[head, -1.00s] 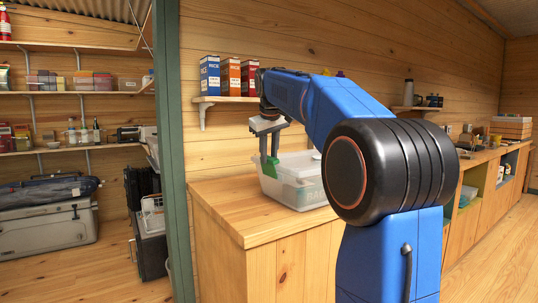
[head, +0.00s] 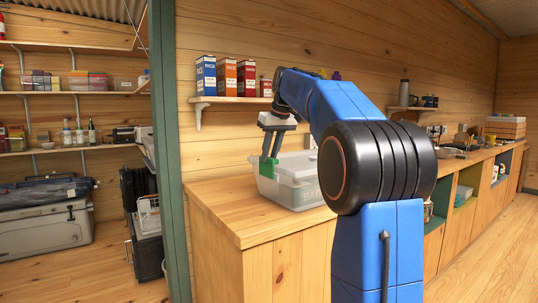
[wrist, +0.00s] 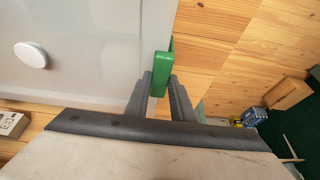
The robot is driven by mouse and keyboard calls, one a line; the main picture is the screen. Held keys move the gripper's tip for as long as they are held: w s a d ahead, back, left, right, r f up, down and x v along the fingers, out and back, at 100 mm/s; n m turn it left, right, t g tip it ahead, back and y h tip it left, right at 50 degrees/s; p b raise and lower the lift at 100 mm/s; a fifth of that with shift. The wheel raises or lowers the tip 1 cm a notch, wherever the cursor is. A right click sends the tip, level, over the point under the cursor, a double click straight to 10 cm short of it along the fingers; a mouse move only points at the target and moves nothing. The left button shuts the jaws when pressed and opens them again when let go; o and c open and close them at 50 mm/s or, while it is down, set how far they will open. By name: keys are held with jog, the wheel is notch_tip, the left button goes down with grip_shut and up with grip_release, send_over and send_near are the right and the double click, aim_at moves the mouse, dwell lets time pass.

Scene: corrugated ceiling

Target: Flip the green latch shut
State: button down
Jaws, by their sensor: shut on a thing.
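A clear plastic box (head: 296,197) with a pale lid (head: 303,165) stands on the wooden counter. The green latch (head: 255,162) is at its left end, partly hidden by my gripper. In the wrist view the latch (wrist: 160,75) is a green upright piece at the edge of the grey-white lid (wrist: 75,70). My gripper (head: 268,160) reaches down to it with its fingers leaning. In the wrist view my gripper (wrist: 160,86) is shut on the latch, one dark finger on each side. Whether the latch is fully seated cannot be told.
The wooden counter (head: 222,208) is bare left of the box. A wall shelf (head: 232,99) with several cartons (head: 226,77) is above and behind. A green post (head: 168,150) stands left of the counter. A round white knob (wrist: 31,55) sits on the lid.

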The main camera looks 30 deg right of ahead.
jog(key=c, duration=1.5)
grip_release()
jog(key=v, duration=1.7)
jog(key=shift+s+r, duration=0.15)
